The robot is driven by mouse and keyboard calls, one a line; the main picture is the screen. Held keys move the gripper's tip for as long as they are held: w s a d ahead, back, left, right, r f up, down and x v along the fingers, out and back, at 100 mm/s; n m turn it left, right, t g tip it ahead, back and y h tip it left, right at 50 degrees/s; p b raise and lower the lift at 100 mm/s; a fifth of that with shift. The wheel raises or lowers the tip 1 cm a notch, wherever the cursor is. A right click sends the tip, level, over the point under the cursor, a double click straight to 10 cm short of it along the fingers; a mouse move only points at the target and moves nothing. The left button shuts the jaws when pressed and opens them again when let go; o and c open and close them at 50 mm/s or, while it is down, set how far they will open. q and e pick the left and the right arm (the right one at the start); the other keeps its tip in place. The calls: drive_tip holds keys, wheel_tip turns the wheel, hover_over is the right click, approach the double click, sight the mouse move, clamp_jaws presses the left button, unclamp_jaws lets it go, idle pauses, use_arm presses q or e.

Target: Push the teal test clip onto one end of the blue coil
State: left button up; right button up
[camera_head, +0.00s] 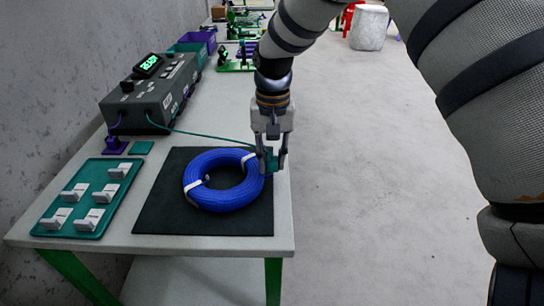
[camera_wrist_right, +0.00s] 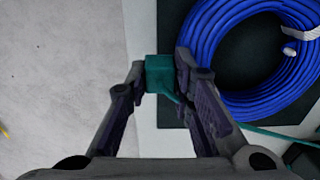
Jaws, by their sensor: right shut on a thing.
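The blue coil (camera_head: 222,196) lies flat on a black mat (camera_head: 160,215), bound with white ties. In the right wrist view the coil (camera_wrist_right: 240,90) is at the upper right, with a white-wrapped part and a small pale tip at its inner side. My right gripper (camera_head: 271,168) is shut on the teal test clip (camera_wrist_right: 160,73), at the coil's right side near the table edge. In the wrist view the clip sits between the fingertips (camera_wrist_right: 160,84), close to the coil's outer side; whether they touch is unclear. A teal lead runs from the clip. My left gripper is not in view.
A grey tester (camera_head: 150,95) with a green display stands at the back left; the teal lead (camera_head: 205,135) reaches it. A green board (camera_head: 85,200) with several white switches lies left of the mat. Bins (camera_head: 198,40) stand farther back.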

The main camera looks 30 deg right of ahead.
sight(272, 159)
drive_tip(key=shift+s+f, duration=0.1)
drive_tip(key=shift+f, duration=0.65)
idle(2.4)
drive_tip(key=o, duration=0.5)
drive_tip(key=shift+c, duration=0.2)
drive_tip(key=o, duration=0.6)
drive_tip(key=shift+o, duration=0.2)
drive_tip(key=shift+r, duration=3.7)
